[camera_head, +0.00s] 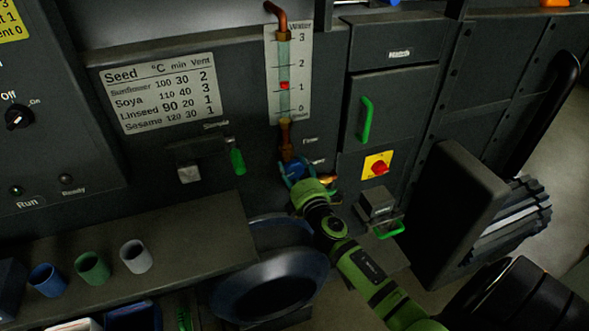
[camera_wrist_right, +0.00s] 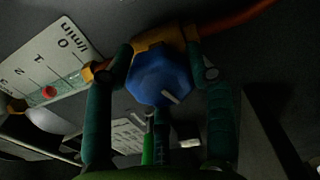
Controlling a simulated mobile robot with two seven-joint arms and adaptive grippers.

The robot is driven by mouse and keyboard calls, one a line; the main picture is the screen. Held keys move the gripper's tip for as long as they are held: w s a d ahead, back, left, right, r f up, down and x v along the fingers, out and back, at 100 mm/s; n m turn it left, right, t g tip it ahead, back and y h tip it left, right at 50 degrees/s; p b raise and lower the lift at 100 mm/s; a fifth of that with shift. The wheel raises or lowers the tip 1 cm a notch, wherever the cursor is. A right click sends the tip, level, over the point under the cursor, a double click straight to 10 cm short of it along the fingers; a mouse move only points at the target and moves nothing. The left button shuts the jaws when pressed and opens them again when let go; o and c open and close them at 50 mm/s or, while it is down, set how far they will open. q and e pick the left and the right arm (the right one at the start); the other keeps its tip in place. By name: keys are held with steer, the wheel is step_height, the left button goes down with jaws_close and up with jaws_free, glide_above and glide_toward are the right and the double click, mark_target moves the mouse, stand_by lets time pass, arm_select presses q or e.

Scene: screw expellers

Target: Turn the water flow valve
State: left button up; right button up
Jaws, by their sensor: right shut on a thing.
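The water flow valve is a blue knob (camera_head: 293,170) on a brass fitting below the glass flow tube (camera_head: 284,80), with a copper pipe running into it. In the right wrist view the blue knob (camera_wrist_right: 158,80) is large, faceted, with a pale mark near its lower right edge. My right gripper (camera_head: 297,176) reaches it from below. Its green fingers (camera_wrist_right: 160,62) are on either side of the knob, shut on it. The tube's red float (camera_head: 284,86) is slightly above the 1 mark. My left gripper is not in view.
A green handle (camera_head: 366,120) and a red knob on a yellow plate (camera_head: 377,167) are right of the valve. A green sample lever (camera_head: 237,160) is to the left. A round dark bowl (camera_head: 272,285) lies below. Several cups stand on the left shelf (camera_head: 190,240).

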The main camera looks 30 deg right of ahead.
steer(key=shift+r, duration=0.15)
steer(key=o, duration=1.2)
steer(key=shift+c, duration=0.2)
steer(key=v, duration=1.2)
steer(key=s+a+f+m+g+y, duration=0.1)
steer(key=s+a+f+m+g, duration=0.15)
steer(key=f, duration=0.75)
steer(key=s+a+f+m+g+y, duration=0.1)
steer(key=s+f+m+g, duration=0.15)
steer(key=f, duration=0.75)
steer(key=s+a+f+m+g+y, duration=0.1)
steer(key=s+f+g, duration=0.15)
steer(key=f, duration=0.65)
steer(key=s+a+f+m+g, duration=0.2)
steer(key=s+f, duration=0.4)
steer(key=s, duration=0.4)
steer(key=s+a+f+m+g+y, duration=0.1)
steer(key=s+f+m+g, duration=0.2)
steer(key=s+f, duration=0.4)
steer(key=s+a+f+m+g, duration=0.2)
steer(key=s+f, duration=0.5)
steer(key=s, duration=0.6)
steer(key=shift+a+m+g, duration=0.3)
steer(key=shift+m+g, duration=0.5)
steer(key=shift+g, duration=0.15)
